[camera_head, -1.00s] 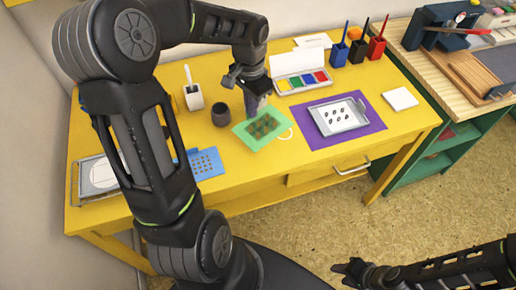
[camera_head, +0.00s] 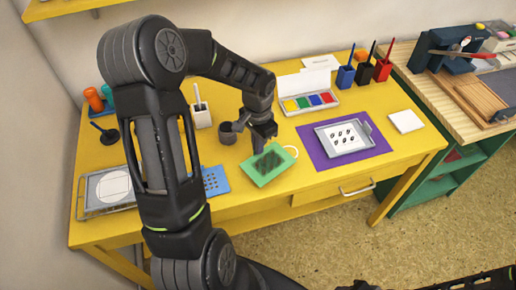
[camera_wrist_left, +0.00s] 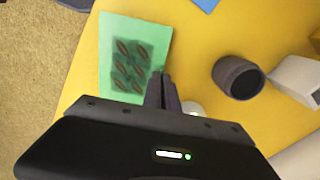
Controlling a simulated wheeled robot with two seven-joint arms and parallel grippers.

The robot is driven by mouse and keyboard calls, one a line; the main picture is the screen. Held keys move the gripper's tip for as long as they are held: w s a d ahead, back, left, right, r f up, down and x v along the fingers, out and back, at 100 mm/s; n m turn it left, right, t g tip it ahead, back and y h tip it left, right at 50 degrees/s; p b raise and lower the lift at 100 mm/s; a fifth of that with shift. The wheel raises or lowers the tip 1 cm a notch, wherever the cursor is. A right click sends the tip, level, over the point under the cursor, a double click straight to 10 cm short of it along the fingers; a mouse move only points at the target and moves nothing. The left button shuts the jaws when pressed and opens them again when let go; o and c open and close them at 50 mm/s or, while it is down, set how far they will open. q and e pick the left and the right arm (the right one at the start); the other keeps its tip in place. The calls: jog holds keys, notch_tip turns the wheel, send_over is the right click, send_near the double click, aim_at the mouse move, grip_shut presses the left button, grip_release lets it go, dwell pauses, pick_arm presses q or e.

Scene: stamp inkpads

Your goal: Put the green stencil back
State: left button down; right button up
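The green stencil (camera_head: 283,165) is a flat pale-green sheet with a dark leaf-pattern patch. In the head view it is at the front middle of the yellow table, left of the purple mat. My left gripper (camera_head: 264,143) is at its back edge. In the left wrist view, my gripper's fingers (camera_wrist_left: 163,88) are close together at the edge of the stencil (camera_wrist_left: 106,55), pinching it. Whether the sheet is clear of the table is hard to tell. My right gripper cannot be made out; only dark arm parts show at the bottom right.
A dark grey cup (camera_head: 227,138) stands just left of my left gripper. A blue stencil (camera_head: 216,181) lies further left. The purple mat (camera_head: 376,145) holds a grey tray (camera_head: 358,139). A paint box (camera_head: 301,103) is behind.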

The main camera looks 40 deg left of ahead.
pick_arm(q)
jog(key=shift+f, duration=1)
jog(key=shift+f, duration=0.15)
jog(key=c, duration=1.7)
grip_release()
notch_tip(320, 180, up, 12)
jog(key=shift+r, duration=0.2)
